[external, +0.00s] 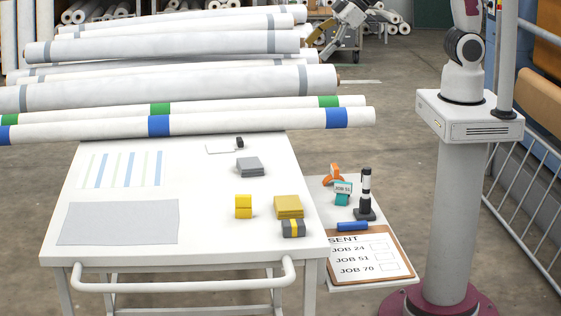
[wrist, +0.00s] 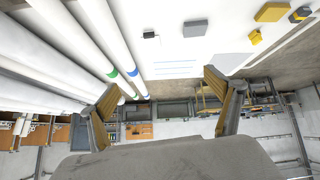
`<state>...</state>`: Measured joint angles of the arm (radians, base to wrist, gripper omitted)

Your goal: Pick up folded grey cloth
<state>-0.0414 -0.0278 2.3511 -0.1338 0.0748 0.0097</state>
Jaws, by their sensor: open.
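The folded grey cloth (external: 249,166) lies flat on the white table (external: 200,260), right of its middle and towards the rolls. It also shows near the top of the wrist view (wrist: 195,28). My gripper (external: 322,40) is at the top of the external view, high and well apart from the cloth. In the wrist view its two tan-padded fingers (wrist: 163,88) are spread wide with nothing between them.
Long white rolls (external: 190,85) lie across the table's far end. A folded yellow cloth (external: 288,205), a yellow block (external: 243,206) and a grey-yellow block (external: 293,229) sit nearer. A small black object (external: 240,142) lies behind the grey cloth. A side shelf holds a clipboard (external: 369,257).

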